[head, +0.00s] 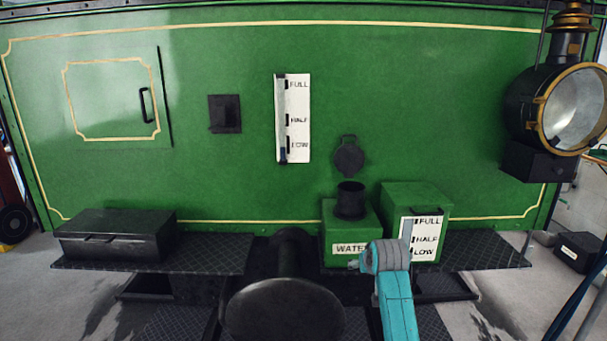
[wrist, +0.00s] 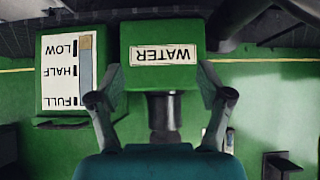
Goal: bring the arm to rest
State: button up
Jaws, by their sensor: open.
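My arm (head: 396,303) is teal and rises from the bottom edge of the head view, right of centre. Its end stands in front of the green water box and the box with a level gauge. In the wrist view my gripper (wrist: 162,98) is open, its two dark fingers wide apart with nothing between them touching them. The water box (wrist: 161,78) shows upside down beyond the fingers, with its WATER label (wrist: 164,55) and black filler neck (head: 351,200). Whether a finger touches the box cannot be told.
The gauge box (head: 398,196) stands right of the water box on the dark tread-plate step (head: 210,255). A black toolbox (head: 115,234) is on the left. A round buffer (head: 285,308) juts out at front centre. A headlamp (head: 572,105) hangs at upper right.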

jog(key=s+f+t, duration=0.2)
jog(key=s+f, duration=1.9)
jog(key=f, duration=0.2)
jog(key=s+f+t, duration=0.1)
jog(key=s+f, duration=0.1)
jog(key=s, duration=0.8)
jog(key=s+f, duration=0.2)
jog(key=s, duration=0.9)
jog(key=s+r+t, duration=0.1)
jog(key=s+r, duration=0.7)
jog(key=s, duration=0.6)
jog(key=s+r+t, duration=0.1)
jog(key=s+r, duration=0.8)
jog(key=s, duration=0.4)
jog(key=shift+s+d, duration=0.2)
jog(key=shift+s, duration=0.15)
